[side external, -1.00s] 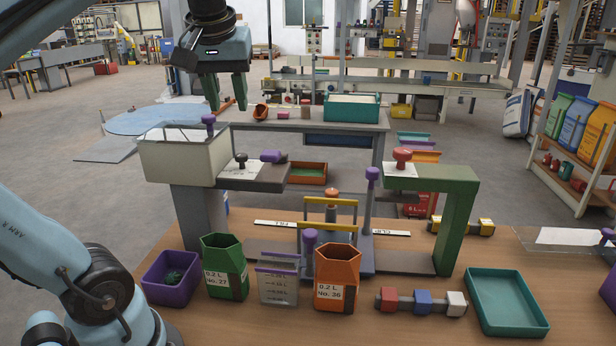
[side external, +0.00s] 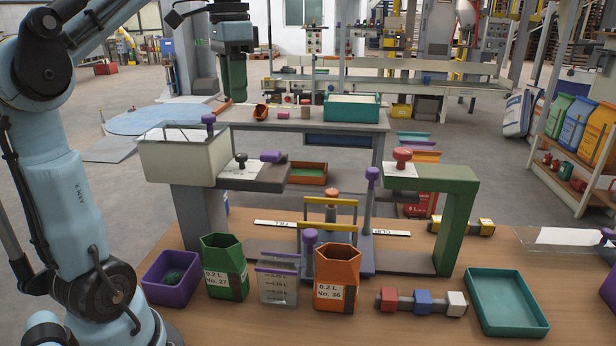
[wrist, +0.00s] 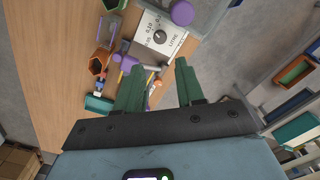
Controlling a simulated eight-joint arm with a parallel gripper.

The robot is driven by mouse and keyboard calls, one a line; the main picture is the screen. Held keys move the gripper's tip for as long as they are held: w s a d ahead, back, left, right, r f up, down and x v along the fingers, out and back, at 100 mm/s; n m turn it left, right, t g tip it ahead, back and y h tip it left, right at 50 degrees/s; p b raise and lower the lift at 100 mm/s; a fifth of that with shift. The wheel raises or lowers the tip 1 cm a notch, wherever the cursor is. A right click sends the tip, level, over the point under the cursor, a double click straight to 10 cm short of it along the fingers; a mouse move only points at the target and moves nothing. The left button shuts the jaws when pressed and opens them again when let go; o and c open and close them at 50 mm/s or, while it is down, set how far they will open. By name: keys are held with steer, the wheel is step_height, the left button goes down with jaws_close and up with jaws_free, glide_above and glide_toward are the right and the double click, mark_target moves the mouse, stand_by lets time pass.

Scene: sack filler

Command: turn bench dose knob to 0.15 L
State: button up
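The bench dose knob is a small black knob (side external: 241,160) on a white scale plate (side external: 230,170), on the grey arm beside the cream hopper. In the wrist view the knob (wrist: 159,37) sits on its round dial, with printed numbers and LITRE around it. The numbers are small and the knob's setting is not clear. My gripper (side external: 235,97) is above and behind the hopper in the side view, pointing down, its fingers overlapping. In the wrist view my gripper (wrist: 158,70) is open and empty, fingers apart, with the dial beyond the tips. It does not touch the knob.
A purple knob (side external: 272,156) is close beside the dial. A purple-topped post (side external: 208,121) rises at the hopper (side external: 180,160). A red knob (side external: 402,155) stands on the green bracket (side external: 455,190). Green (side external: 224,265) and orange (side external: 337,275) containers stand in front.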

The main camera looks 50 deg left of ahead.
mark_target(241, 155)
step_height(241, 155, down, 12)
stand_by(0.6)
jaws_close()
